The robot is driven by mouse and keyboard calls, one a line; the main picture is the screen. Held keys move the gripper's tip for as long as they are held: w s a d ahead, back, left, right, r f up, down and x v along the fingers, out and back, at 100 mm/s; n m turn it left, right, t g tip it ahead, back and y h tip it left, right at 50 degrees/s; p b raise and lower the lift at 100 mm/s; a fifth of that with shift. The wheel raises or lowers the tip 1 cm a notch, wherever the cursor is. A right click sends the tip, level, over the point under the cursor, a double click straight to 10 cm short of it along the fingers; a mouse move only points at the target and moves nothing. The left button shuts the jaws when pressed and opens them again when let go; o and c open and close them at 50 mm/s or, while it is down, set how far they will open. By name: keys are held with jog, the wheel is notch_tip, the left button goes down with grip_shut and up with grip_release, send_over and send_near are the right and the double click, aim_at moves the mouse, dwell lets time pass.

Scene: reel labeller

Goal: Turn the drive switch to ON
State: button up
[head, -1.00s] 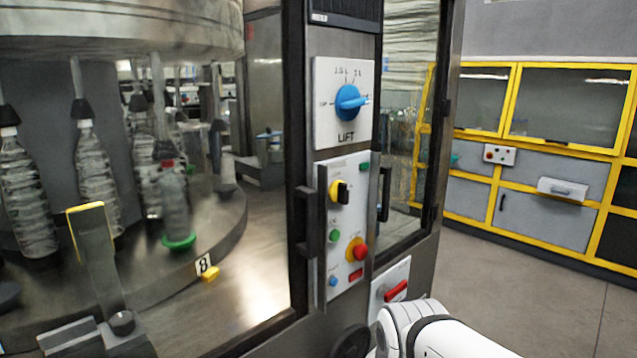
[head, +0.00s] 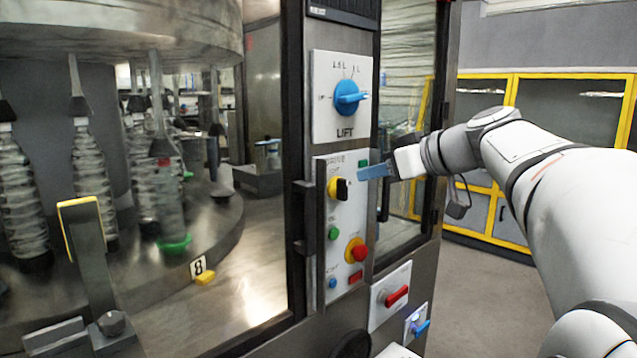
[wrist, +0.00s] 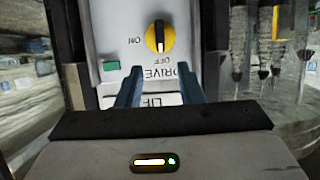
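The drive switch (head: 339,188) is a black knob on a yellow collar, on the white control panel left of my gripper in the head view. In the wrist view the drive switch (wrist: 160,37) appears upside down, and its white mark points to the OFF label (wrist: 153,61). The ON label (wrist: 135,40) is to its left there. My gripper (head: 372,173) is in front of the panel, beside the switch and apart from it. In the wrist view the blue fingers of my gripper (wrist: 160,82) are spread with nothing between them.
The blue LIFT dial (head: 348,97) sits above the panel. A red knob on yellow (head: 357,250) and a green button (head: 334,233) are below the switch. A black door handle (head: 305,228) stands out at the panel's left. A red lever (head: 396,296) is lower right.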

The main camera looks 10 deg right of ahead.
aim_at(347, 181)
jog(key=x, duration=0.6)
jog(key=shift+w+a+f+p, duration=0.25)
jog(key=shift+p, duration=0.15)
grip_shut()
